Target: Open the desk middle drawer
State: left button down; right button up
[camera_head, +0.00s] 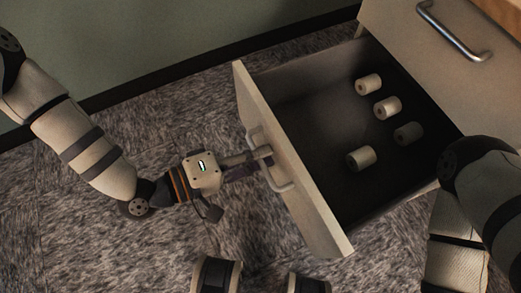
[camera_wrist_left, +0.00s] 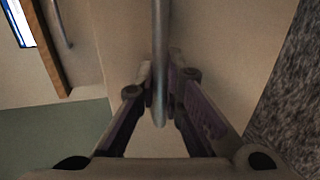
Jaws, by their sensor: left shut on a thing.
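The desk's drawer (camera_head: 329,199) stands pulled well out from the desk, and its inside is in plain sight in the head view. A metal handle (camera_head: 281,184) is on its front panel. My left gripper (camera_head: 265,156) is shut on this handle, coming from the left. In the left wrist view the handle (camera_wrist_left: 160,50) runs between the two fingers (camera_wrist_left: 162,100). My right arm shows at the right edge of the head view, but I cannot make out its gripper.
Several pale rollers (camera_head: 361,158) lie inside the drawer, one of them darker. Another handle (camera_head: 452,32) is on the desk front (camera_head: 400,30) above. A green wall (camera_head: 150,45) runs behind. Carpet (camera_head: 90,230) lies clear to the left.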

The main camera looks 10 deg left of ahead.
pick_arm(q)
jog(key=c, duration=2)
grip_release()
jog(key=shift+o, duration=0.2)
jog(key=v, duration=1.2)
